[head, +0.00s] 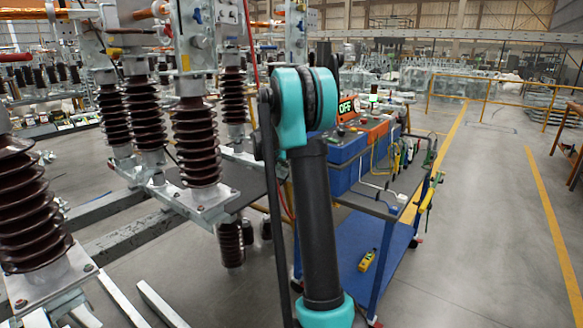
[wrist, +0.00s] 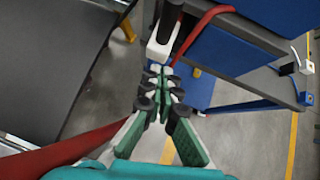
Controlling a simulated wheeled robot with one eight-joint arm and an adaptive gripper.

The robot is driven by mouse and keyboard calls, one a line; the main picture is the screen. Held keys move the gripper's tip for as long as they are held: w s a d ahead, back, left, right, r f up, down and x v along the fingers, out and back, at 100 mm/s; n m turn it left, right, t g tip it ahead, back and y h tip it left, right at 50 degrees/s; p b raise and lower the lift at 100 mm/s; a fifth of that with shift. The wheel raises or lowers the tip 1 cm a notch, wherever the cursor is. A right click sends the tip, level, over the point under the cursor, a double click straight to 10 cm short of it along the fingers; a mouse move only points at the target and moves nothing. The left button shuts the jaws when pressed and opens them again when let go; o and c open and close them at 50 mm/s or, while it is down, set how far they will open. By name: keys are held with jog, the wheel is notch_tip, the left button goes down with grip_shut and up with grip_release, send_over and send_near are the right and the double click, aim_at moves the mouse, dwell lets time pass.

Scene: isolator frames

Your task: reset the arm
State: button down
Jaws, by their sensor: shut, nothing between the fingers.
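My arm (head: 320,210), black with teal joints, rises through the middle of the head view in front of the cart. My gripper does not show in the head view. In the wrist view my gripper (wrist: 163,82) has green and white fingers with black joints. The fingers come together at the tips, and nothing shows between them. A white and black part (wrist: 163,42) lies just beyond the tips in the picture; I cannot tell whether it touches them.
A blue cart (head: 370,262) with a blue box (head: 345,160) and an "OFF" display (head: 346,107) stands behind my arm. Brown ribbed insulators (head: 197,145) on metal frames fill the left. A red band (wrist: 95,150) crosses the wrist view. The floor at right (head: 480,220) is clear.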

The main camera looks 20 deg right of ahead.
jog(key=v, duration=0.7)
jog(key=s+a+f+m+y, duration=0.2)
jog(key=s+a+f+m, duration=0.2)
jog(key=s+m, duration=0.5)
jog(key=s+a+f+m+g+y, duration=0.1)
jog(key=s+a+f+m, duration=0.4)
jog(key=s, duration=1.5)
jog(key=s+a+f+m+g+y, duration=0.1)
jog(key=s+a+f+m+y, duration=0.2)
jog(key=s+f+m, duration=0.6)
jog(key=s+a+m, duration=0.1)
jog(key=s+m, duration=0.2)
jog(key=s, duration=0.2)
jog(key=shift+s+a+f+m, duration=0.35)
jog(key=shift+a+m, duration=0.05)
